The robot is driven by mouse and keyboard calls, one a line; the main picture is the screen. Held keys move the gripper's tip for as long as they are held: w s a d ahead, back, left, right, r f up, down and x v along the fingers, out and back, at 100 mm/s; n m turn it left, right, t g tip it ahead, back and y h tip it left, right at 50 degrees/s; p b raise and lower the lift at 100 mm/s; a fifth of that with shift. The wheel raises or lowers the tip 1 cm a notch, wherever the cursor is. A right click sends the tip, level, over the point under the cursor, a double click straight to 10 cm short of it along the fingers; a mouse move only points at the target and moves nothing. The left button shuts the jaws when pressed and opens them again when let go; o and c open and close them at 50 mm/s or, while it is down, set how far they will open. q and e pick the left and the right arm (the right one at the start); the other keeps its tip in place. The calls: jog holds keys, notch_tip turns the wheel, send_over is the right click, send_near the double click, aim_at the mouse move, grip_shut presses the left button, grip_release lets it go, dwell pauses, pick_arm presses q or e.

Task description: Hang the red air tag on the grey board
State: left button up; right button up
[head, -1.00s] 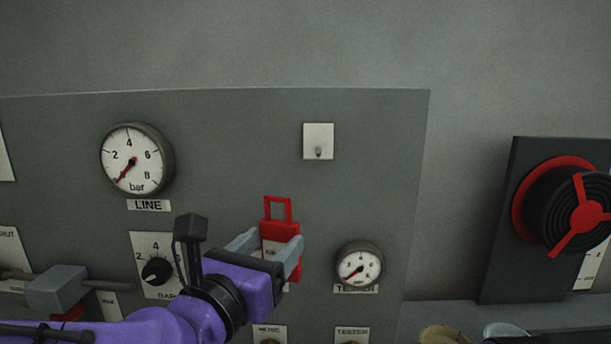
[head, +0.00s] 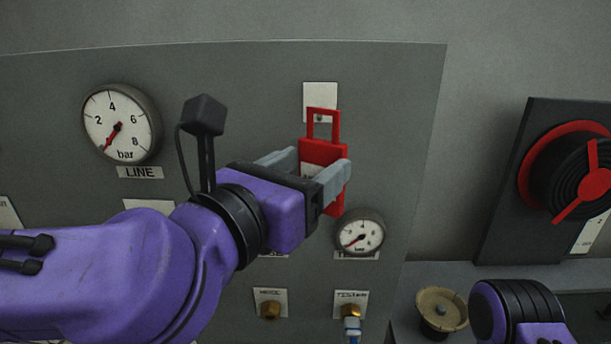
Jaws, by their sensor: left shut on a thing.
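The red air tag (head: 337,157) has a rectangular loop at its top and a pale label on its face. My left gripper (head: 320,176) is shut on the tag's body and holds it upright in front of the grey board (head: 400,110). A white plate (head: 320,92) with a small hook is on the board's upper right. The tag's loop overlaps the lower part of this plate, and the hook (head: 319,118) shows through the loop's opening. I cannot tell whether the loop is around the hook or only in front of it. My right gripper is not in view; part of my right arm shows at the bottom right.
A large LINE gauge (head: 121,124) is on the board's left. A small gauge (head: 360,232) is just below the tag. Brass fittings (head: 270,309) are lower down. A black and red rotary switch (head: 575,180) stands right of the board. A tan round object (head: 441,311) lies below.

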pick_arm(q)
jog(key=shift+w+f, duration=0.2)
jog(key=shift+w, duration=3.1)
jog(key=shift+w+f+b, duration=0.5)
jog(key=shift+w+b, duration=0.25)
jog(key=shift+w, duration=0.05)
jog(key=o, duration=1.1)
